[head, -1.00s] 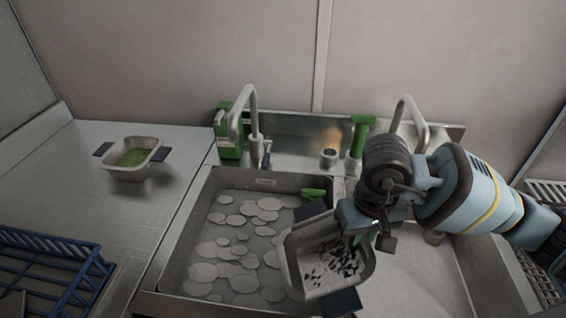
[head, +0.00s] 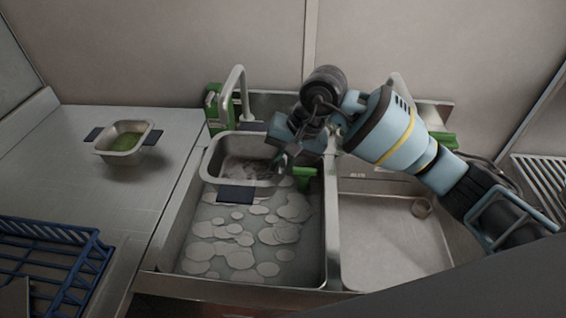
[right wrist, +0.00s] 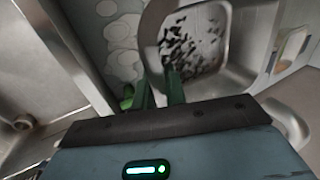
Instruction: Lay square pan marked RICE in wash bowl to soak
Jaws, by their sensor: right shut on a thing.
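My right gripper (head: 284,158) is shut on the near-right rim of a square metal pan (head: 212,158) with dark side handles. The pan is held over the back part of the left sink basin, the wash bowl (head: 176,243), which holds water with pale foam patches. In the right wrist view, the pan (right wrist: 238,45) shows dark flecks inside, with the green fingers (right wrist: 160,88) at its edge. I cannot read a marking on it. Whether its base touches the water is unclear. My left gripper is not in view.
A similar pan with green contents (head: 124,155) stands on the left counter. A blue rack (head: 70,262) is at front left. The right basin (head: 392,245) is mostly clear.

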